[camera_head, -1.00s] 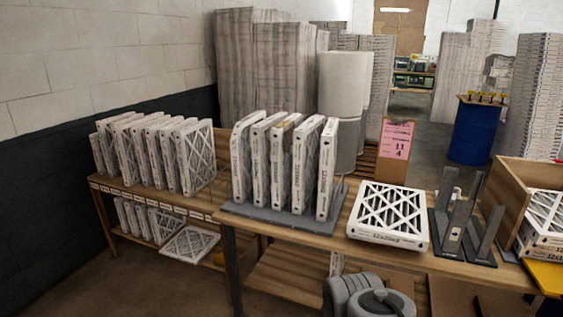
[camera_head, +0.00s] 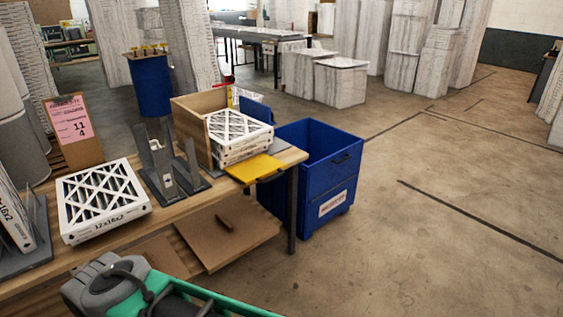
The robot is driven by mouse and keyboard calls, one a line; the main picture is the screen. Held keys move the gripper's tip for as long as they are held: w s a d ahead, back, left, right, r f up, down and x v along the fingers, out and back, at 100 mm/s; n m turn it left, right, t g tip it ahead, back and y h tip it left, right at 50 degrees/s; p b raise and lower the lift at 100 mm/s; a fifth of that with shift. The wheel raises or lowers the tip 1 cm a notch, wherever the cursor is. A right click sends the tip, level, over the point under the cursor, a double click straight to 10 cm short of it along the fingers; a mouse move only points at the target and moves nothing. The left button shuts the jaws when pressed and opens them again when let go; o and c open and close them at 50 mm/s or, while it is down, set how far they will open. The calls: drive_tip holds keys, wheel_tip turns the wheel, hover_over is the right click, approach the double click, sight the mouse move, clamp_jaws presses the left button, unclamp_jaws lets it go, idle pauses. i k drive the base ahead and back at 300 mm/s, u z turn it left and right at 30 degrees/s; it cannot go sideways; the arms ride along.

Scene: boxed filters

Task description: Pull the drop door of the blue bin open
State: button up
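The blue bin (camera_head: 318,165) stands on the floor just past the right end of the wooden workbench. Its top is open. Its front panel (camera_head: 335,185) faces right and stands upright, with a dark handle (camera_head: 343,158) high up and a white label with red print (camera_head: 333,204) low down. A seam crosses the panel between them; I see no gap along it. The bench corner hides part of the bin's left side. My gripper is not in view; the grey and green parts at the bottom left look like my own arm.
The workbench (camera_head: 30,285) holds a filter (camera_head: 100,200), dark upright stands (camera_head: 165,170), a wooden box (camera_head: 190,130) with filters, and a yellow plate (camera_head: 254,168) jutting over its edge. A bench leg (camera_head: 293,210) stands close to the bin. The floor (camera_head: 430,230) right of the bin is clear.

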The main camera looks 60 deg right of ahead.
sight(326, 174)
drive_tip(key=z, duration=3.45)
drive_tip(key=i, duration=3.45)
drive_tip(key=u, duration=3.75)
